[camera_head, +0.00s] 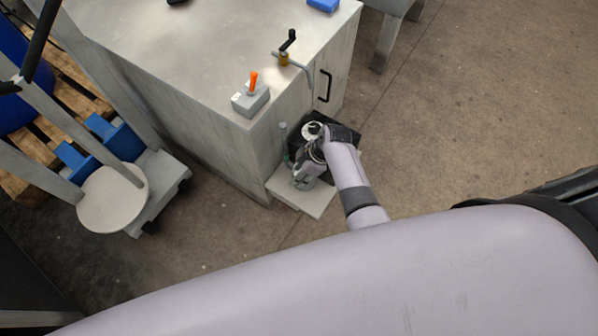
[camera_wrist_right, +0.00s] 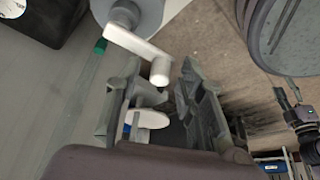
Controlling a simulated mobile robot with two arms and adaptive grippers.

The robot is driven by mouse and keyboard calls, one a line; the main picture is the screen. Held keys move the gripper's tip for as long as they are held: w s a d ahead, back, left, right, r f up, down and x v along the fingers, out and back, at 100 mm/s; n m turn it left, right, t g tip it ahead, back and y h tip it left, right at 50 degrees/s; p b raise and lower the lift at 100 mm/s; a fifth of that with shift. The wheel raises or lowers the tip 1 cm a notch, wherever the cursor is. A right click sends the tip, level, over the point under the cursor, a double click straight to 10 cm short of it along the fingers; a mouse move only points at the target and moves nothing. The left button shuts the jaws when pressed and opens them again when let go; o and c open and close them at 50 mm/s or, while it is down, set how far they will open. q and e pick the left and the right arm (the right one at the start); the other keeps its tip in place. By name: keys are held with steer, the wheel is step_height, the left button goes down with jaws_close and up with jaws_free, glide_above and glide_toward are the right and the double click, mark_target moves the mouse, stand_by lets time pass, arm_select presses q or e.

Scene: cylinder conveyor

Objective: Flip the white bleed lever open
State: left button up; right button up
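The white bleed lever (camera_wrist_right: 140,46) shows at the top of the right wrist view. It is a crank-shaped arm running from a grey round body (camera_wrist_right: 148,12) down to a short white end. My right gripper (camera_wrist_right: 160,70) is open, its two dark fingers apart. The lever's end appears in the gap between the fingertips; I cannot tell whether either finger touches it. In the head view my right gripper (camera_head: 304,176) is low beside the cabinet's near corner, and the lever cannot be made out there. My left gripper is not in view.
The metal-topped cabinet (camera_head: 215,45) carries a box with an orange lever (camera_head: 253,84) and a black-handled crank (camera_head: 286,52). A pale low plate (camera_head: 315,199) lies under the gripper. A cart with a round disc (camera_head: 112,198) stands left. Floor to the right is clear.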

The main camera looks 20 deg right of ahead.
jaws_close()
stand_by(0.4)
steer(key=shift+w+a+r+m+p, duration=0.1)
steer(key=shift+a+m+p, duration=0.05)
steer(key=shift+m+p, duration=0.35)
steer(key=shift+w+a+m, duration=0.1)
steer(key=shift+m, duration=0.2)
jaws_free()
steer(key=shift+t, duration=0.3)
